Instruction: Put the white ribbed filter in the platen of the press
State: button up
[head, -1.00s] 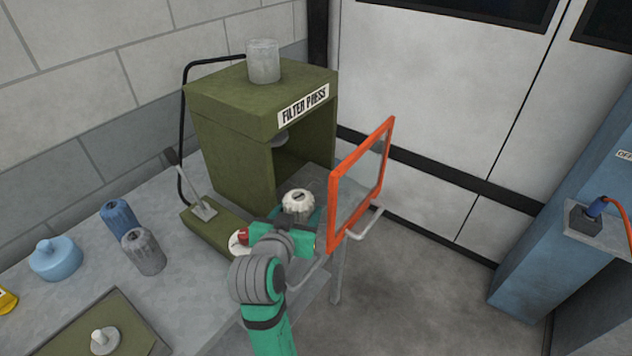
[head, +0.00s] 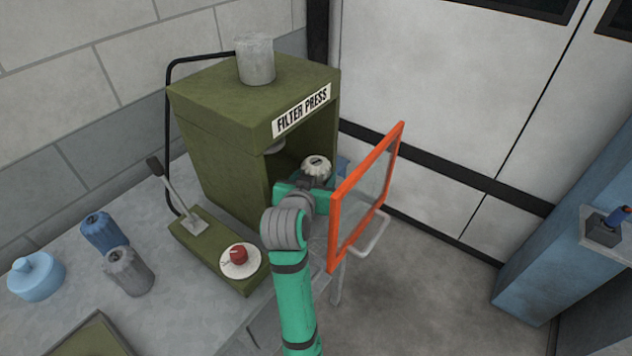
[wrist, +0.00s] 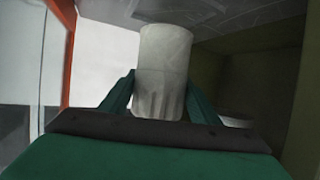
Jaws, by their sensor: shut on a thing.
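The white ribbed filter (head: 317,167) is held upright at the mouth of the green filter press (head: 225,140). My gripper (head: 311,183) is shut on it. In the wrist view the filter (wrist: 165,75) stands between the two green fingers, under the press's ceiling. The orange-framed door (head: 336,225) of the press is swung open to the right of my arm. The platen is mostly hidden in the head view; a pale rounded shape low at the right in the wrist view (wrist: 236,121) may be part of it.
A lever (head: 178,197) and a red knob (head: 239,254) are on the press's front left base. The door frame is close beside my arm.

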jog(key=shift+f, duration=1.5)
jog(key=shift+d, duration=0.25)
jog(key=shift+f, duration=0.15)
jog(key=o, duration=1.1)
jog(key=shift+s+a, duration=0.1)
jog(key=shift+o, duration=0.5)
jog(key=shift+a+r, duration=0.2)
jog(key=v, duration=1.2)
